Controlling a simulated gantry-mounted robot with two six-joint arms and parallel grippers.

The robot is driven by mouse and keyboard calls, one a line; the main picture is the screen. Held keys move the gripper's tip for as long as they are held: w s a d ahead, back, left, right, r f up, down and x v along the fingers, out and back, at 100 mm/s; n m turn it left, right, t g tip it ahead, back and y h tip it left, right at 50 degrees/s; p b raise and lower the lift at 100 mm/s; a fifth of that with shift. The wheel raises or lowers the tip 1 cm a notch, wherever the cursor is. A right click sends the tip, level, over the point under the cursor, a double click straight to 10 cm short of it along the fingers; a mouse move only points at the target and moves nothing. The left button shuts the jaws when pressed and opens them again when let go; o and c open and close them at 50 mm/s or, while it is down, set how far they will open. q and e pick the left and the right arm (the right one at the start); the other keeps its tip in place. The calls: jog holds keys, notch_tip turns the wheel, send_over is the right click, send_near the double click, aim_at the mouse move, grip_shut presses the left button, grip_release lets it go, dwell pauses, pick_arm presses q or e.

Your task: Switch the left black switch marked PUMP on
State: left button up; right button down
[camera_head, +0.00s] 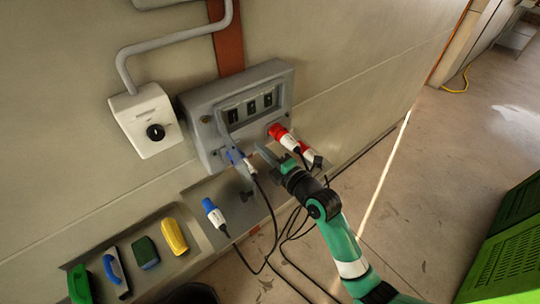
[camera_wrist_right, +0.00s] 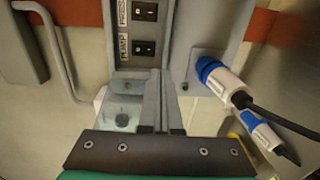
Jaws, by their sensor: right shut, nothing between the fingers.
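The grey switch box (camera_head: 205,142) is on the wall in the head view, with a row of three black switches in its recessed front. The left black switch (camera_head: 232,116) is the one beside the PUMP label (camera_wrist_right: 122,44) in the right wrist view, where the switch (camera_wrist_right: 145,48) shows just beyond my fingertips. Its on or off position is too small to tell. My right gripper (camera_head: 262,149) is shut and empty, in front of the box's lower edge; its fingers (camera_wrist_right: 153,76) point toward the PUMP switch. Contact cannot be told. My left gripper is not in view.
A blue-and-white plug (camera_head: 246,161) and a red plug (camera_head: 283,136) sit in the box, with cables hanging below. A white box with a black knob (camera_head: 155,132) is at left.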

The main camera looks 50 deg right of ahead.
jog(key=s, duration=0.3)
jog(key=shift+a+f, duration=0.2)
jog(key=shift+a, duration=0.05)
